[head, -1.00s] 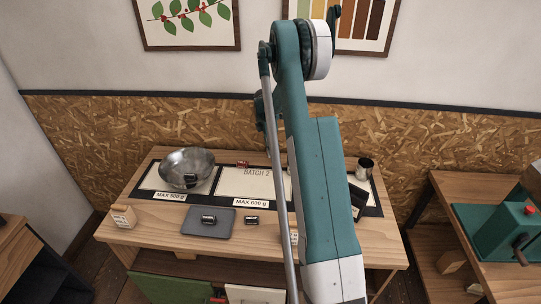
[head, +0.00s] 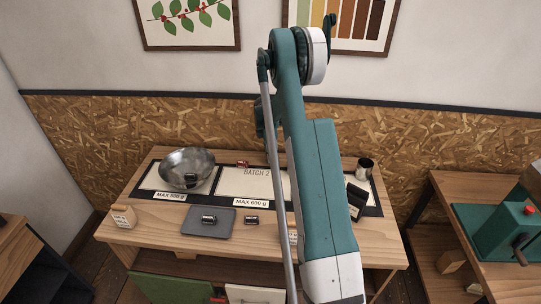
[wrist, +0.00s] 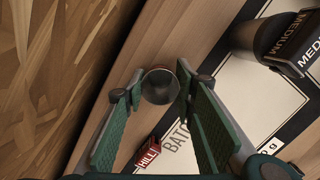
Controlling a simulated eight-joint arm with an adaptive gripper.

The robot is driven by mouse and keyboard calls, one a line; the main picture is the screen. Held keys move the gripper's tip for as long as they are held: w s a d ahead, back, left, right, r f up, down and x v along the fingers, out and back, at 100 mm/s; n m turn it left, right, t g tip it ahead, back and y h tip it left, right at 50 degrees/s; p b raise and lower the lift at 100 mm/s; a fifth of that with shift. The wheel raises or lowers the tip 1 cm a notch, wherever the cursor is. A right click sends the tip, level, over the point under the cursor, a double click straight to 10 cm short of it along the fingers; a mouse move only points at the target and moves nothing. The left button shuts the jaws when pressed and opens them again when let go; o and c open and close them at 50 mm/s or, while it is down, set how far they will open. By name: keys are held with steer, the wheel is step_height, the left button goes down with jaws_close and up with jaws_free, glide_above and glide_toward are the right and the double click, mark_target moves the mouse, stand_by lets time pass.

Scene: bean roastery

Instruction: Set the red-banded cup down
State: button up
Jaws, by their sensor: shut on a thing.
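In the head view, my arm hides the cup and most of the gripper. The wooden table (head: 160,232) carries a dark-edged board with white panels, one marked BATCH 2 (head: 235,184).
A red block marked HILL (wrist: 148,152) lies near the BATCH lettering. A metal bowl (head: 195,160) is at the left, and a grey pad (head: 210,231) with a small metal item lies in front.

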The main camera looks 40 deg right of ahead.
steer(key=shift+f, duration=0.15)
steer(key=o, duration=0.8)
step_height(320, 180, up, 12)
steer(key=a, duration=0.1)
steer(key=shift+w+a, duration=0.15)
steer(key=shift+a, duration=0.05)
stand_by(0.6)
steer(key=shift+r, duration=0.2)
